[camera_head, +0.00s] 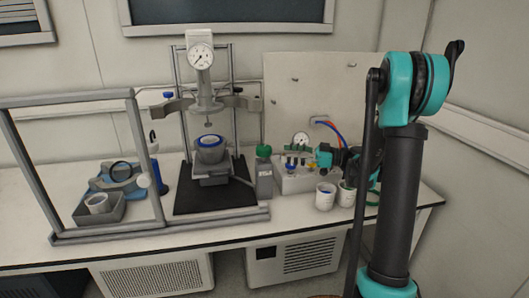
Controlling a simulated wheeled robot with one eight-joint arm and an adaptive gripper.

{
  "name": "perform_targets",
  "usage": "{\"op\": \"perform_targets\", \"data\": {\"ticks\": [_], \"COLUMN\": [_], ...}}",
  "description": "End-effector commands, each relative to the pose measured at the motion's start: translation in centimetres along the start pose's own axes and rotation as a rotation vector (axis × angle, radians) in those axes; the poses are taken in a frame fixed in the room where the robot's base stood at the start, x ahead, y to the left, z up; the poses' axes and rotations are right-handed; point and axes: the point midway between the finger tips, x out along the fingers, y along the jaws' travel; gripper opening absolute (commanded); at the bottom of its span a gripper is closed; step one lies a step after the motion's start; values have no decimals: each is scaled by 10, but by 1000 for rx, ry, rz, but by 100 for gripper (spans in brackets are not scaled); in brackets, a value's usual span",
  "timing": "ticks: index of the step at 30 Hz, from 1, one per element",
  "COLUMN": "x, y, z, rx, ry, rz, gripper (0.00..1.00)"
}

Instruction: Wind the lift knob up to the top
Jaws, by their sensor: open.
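The reactor stand (232,90) rises at the back of the bench, left of centre. A round gauge (201,56) tops its grey head. A grey vessel (210,155) with a blue ring sits under the head, apart from it, on a small grey lift (214,180). A lift knob is too small to make out clearly at this size. My arm fills the right side. My gripper (313,160) is small and partly hidden at the arm's far end, by the valve block, well right of the lift. It is open, with nothing visible in it.
A grey frame (136,150) stands front left, around a tray (112,210) with a white cup. A green-capped bottle (264,172) stands right of the lift. The valve block (297,182) and white beakers (325,197) crowd the right. Front bench strip (340,222) is clear.

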Motion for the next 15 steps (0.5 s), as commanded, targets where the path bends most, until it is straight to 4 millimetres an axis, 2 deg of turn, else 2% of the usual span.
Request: {"op": "perform_targets", "data": {"ticks": [1, 6, 15], "x": [12, 45, 85], "y": [-1, -1, -1], "z": [0, 0, 0], "rx": [0, 1, 1], "ry": [0, 0, -1], "rz": [-4, -4, -2], "gripper": [72, 72, 72]}}
